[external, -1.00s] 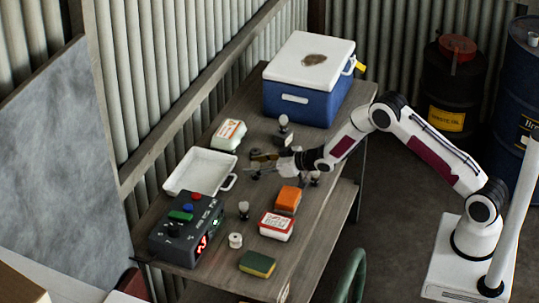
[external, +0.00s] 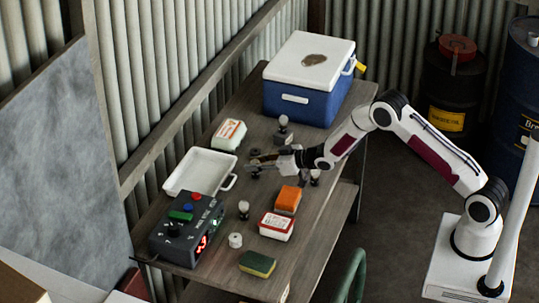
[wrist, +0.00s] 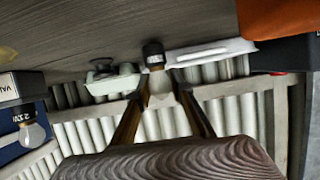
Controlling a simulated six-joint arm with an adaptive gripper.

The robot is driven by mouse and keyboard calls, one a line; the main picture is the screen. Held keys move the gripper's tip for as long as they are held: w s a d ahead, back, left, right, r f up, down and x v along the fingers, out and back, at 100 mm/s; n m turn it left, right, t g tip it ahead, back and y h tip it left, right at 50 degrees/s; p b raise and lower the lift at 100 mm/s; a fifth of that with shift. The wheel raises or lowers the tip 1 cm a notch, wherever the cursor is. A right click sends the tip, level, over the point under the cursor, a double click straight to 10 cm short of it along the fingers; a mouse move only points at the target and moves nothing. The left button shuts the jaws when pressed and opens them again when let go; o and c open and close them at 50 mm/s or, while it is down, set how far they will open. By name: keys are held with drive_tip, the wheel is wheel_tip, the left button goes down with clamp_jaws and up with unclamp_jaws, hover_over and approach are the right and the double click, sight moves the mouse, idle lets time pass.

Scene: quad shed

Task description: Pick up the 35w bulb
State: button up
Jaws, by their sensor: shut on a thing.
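My gripper (external: 262,161) is over the middle of the table, near the tray's right side. In the wrist view its two fingers (wrist: 160,92) are shut on a bulb with a black base (wrist: 153,54) and a pale glass globe (wrist: 161,85). No wattage is readable on this bulb. Another bulb (wrist: 30,134) with a printed black base shows at the left edge of the wrist view; its label is too small to read surely. In the external view, bulbs stand behind the gripper (external: 283,122), at the front (external: 243,208) and under my arm (external: 315,176).
A white tray (external: 189,193) lies left of the gripper. A blue cooler (external: 297,105) stands at the back.

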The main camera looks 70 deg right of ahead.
sight(255, 159)
drive_tip(key=shift+r, duration=4.65)
